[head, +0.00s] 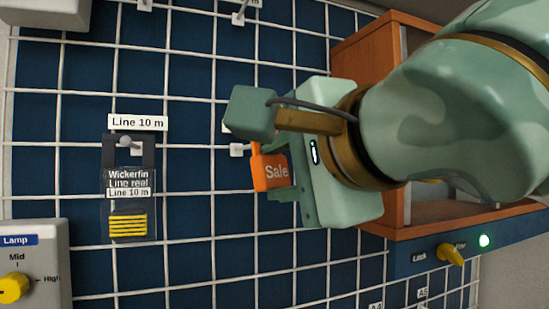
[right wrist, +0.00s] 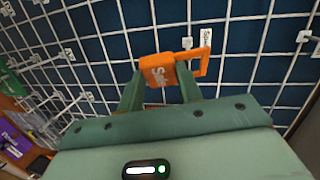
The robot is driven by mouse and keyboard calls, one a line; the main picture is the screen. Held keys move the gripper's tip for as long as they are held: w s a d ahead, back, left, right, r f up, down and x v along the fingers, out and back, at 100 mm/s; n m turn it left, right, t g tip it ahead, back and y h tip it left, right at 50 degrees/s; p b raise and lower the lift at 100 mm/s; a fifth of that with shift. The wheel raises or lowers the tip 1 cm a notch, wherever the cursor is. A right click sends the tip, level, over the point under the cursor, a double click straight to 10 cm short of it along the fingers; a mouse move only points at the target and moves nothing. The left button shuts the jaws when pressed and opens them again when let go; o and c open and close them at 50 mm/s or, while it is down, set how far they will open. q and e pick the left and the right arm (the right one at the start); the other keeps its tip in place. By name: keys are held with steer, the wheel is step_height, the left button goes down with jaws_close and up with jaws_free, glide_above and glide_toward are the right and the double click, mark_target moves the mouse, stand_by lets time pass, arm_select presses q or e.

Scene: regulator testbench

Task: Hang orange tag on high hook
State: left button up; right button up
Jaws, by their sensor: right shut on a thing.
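The orange tag (head: 269,172) reads "Sale" and is held in front of the blue wire-grid wall. In the right wrist view the orange tag (right wrist: 157,70) sits between the two green fingers, with an open orange loop at its right. My right gripper (right wrist: 162,84) is shut on the tag; in the head view its body partly covers the tag's right side. A white hook (head: 238,18) is on the grid near the top, above the tag. My left gripper is not in view.
A packaged line reel (head: 128,222) hangs at left under a "Line 10 m" label (head: 138,122). A lamp box (head: 50,255) with a yellow knob is at lower left. A wooden cabinet (head: 375,42) stands behind my right arm. The grid between reel and tag is clear.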

mark_target(277, 166)
steer(key=shift+r+p+x, duration=0.15)
steer(key=shift+p+x, duration=0.35)
steer(key=shift+x, duration=0.45)
steer(key=shift+r+p+x, duration=0.2)
steer(key=shift+p+x, duration=0.3)
steer(key=shift+x, duration=0.4)
steer(key=shift+w+d+f, duration=0.1)
steer(key=shift+w+f, duration=0.1)
steer(key=shift+w, duration=0.2)
steer(key=shift+w+f+b, duration=0.35)
steer(key=shift+w+b, duration=0.05)
steer(key=shift+b, duration=0.35)
steer(key=shift+w+b, duration=0.1)
steer(key=shift+b, duration=0.2)
steer(key=o, duration=0.8)
steer(key=shift+o, duration=1.2)
steer(key=shift+r, duration=0.2)
